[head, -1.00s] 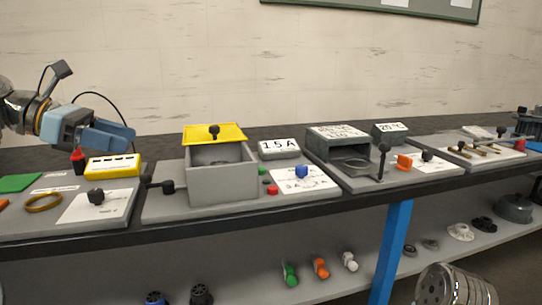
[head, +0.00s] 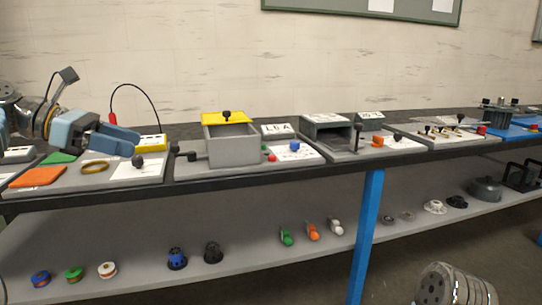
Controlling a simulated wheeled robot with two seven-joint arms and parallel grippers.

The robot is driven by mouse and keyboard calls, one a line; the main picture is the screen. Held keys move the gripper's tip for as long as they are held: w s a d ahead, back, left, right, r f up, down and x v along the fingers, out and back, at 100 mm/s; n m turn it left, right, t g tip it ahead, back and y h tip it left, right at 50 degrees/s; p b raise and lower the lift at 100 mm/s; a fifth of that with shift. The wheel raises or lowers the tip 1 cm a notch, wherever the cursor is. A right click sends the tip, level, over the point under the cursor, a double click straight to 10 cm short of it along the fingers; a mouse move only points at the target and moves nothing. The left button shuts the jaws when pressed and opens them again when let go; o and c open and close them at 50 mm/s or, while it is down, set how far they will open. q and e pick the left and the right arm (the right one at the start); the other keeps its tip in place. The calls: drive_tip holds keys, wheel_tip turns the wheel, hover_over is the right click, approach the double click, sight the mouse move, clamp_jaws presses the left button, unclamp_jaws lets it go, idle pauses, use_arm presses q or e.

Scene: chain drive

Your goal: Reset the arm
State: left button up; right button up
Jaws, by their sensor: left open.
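My left gripper (head: 124,137) comes in from the left, above the left end of the workbench. Its blue fingers point right and it holds nothing that I can see. It hangs in front of a yellow block (head: 152,142) and partly hides it. I cannot tell whether it touches anything below. My right gripper is not in view.
The bench carries a grey box with a yellow lid (head: 226,118), an open dark grey housing (head: 327,132), an orange pad (head: 38,177) and a brass-coloured ring (head: 95,167). A lower shelf (head: 130,248) holds spools and small parts. A blue leg (head: 366,235) stands in front.

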use_arm(q)
drive_tip(key=w+d+f+y, duration=0.1)
drive_tip(key=w+d+f, duration=0.1)
drive_tip(key=w+f, duration=0.55)
drive_tip(key=w+d+f+y, duration=0.15)
drive_tip(key=w+f, duration=0.25)
drive_tip(key=f, duration=0.6)
drive_tip(key=d+f+m+y, duration=0.1)
drive_tip(key=d+f+m, duration=0.15)
drive_tip(key=f, duration=1.05)
drive_tip(key=d+f+m+y, duration=0.1)
drive_tip(key=d+f, duration=0.2)
drive_tip(key=f, duration=0.9)
drive_tip(key=s+d+f+m+g+y, duration=0.15)
drive_tip(key=s+f+m, duration=0.25)
drive_tip(key=s+f, duration=0.45)
drive_tip(key=s+d+f+m+g+y, duration=0.1)
drive_tip(key=s+d+f+m+y, duration=0.3)
drive_tip(key=f, duration=0.8)
drive_tip(key=s+d+f+m, duration=0.1)
drive_tip(key=s+f+m, duration=0.2)
drive_tip(key=s, duration=0.6)
drive_tip(key=s+d+f+m+h, duration=0.1)
drive_tip(key=s+f+m, duration=0.3)
drive_tip(key=s, duration=0.6)
drive_tip(key=shift+s+d+m+g+h, duration=0.3)
drive_tip(key=shift+m+g, duration=0.15)
drive_tip(key=shift+m, duration=0.1)
